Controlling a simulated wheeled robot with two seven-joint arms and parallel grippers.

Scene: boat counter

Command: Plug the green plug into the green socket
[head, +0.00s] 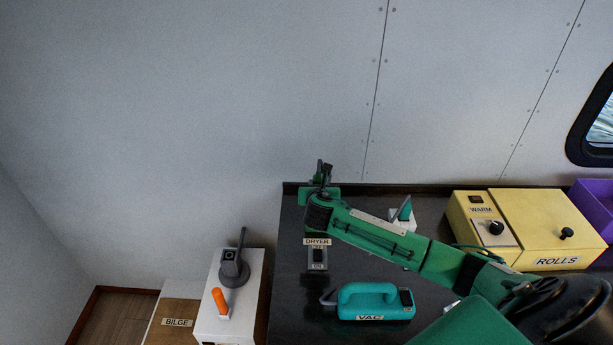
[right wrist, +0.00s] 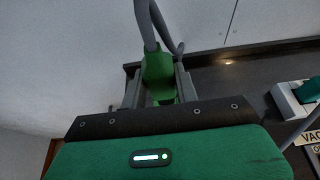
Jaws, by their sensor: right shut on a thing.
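The green plug (right wrist: 158,75) is between the fingers of my right gripper (right wrist: 158,88) in the right wrist view, with a grey cable rising from it. The gripper is shut on it. In the head view my right gripper (head: 324,170) is over the back left corner of the dark counter, close to the wall. The plug is too small to make out there. I cannot make out a green socket in either view; my arm and gripper hide part of the counter. My left gripper is not in view.
The dark counter (head: 290,290) holds a teal VAC device (head: 374,302), a DRYER switch (head: 317,259), a white block with a teal piece (head: 403,215), and a yellow ROLLS box (head: 545,225). A white unit (head: 208,320) with a lever stands left.

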